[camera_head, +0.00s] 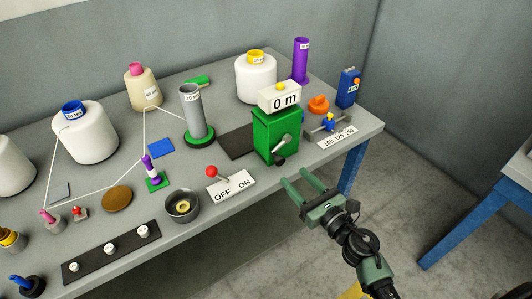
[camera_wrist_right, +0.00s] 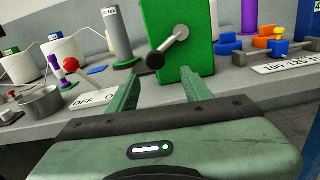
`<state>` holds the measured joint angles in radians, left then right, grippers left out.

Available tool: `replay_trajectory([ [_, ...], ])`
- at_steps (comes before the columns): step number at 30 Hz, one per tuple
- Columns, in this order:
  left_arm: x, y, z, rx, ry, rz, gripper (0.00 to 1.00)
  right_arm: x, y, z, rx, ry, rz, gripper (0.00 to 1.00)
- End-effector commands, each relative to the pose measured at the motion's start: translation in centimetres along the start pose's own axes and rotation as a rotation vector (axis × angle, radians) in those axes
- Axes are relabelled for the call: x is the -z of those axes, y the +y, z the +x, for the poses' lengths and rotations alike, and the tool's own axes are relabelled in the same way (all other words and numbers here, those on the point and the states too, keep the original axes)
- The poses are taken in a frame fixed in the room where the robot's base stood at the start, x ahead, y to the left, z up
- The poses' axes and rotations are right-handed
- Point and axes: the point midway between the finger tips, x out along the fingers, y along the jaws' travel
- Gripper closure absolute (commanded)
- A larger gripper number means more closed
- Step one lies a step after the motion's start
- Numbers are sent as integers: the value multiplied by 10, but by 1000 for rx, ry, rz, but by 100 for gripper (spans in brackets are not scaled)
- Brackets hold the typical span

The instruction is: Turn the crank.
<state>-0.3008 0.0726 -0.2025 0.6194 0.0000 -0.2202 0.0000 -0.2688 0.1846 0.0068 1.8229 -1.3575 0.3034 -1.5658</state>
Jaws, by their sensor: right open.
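The crank (camera_head: 281,151) is a grey metal arm with a dark knob, on the front of a green box (camera_head: 262,131). A white counter on top of the box reads "0 m". In the right wrist view the crank (camera_wrist_right: 170,45) slants down to the left, its dark knob at the lower end. My right gripper (camera_head: 302,184) is open and empty, in front of the table edge and below the crank. In the right wrist view its fingers (camera_wrist_right: 160,88) point toward the box, apart from the knob. My left gripper is not in view.
A red-knobbed lever (camera_head: 212,172) with an OFF/ON plate (camera_head: 231,187) stands left of the box. A grey post (camera_head: 192,112) stands behind. A blue clamp-like piece (camera_head: 329,123) and a number plate (camera_head: 337,138) lie right. The floor before the table is clear.

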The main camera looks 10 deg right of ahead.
Motion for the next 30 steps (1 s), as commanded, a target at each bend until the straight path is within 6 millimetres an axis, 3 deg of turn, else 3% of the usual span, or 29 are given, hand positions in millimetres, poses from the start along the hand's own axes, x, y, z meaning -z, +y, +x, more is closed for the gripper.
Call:
replay_trajectory([
  [4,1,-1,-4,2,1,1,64,-10,2,12,-7,-12,-51,50],
  [15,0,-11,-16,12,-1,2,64,-9,2,68,-6,-10,-44,50],
  [27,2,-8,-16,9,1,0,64,-7,2,78,-6,-9,-44,50],
  [28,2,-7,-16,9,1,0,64,-7,2,78,-6,-9,-44,53],
  [30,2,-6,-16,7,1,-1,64,-7,2,78,-6,-9,-43,73],
])
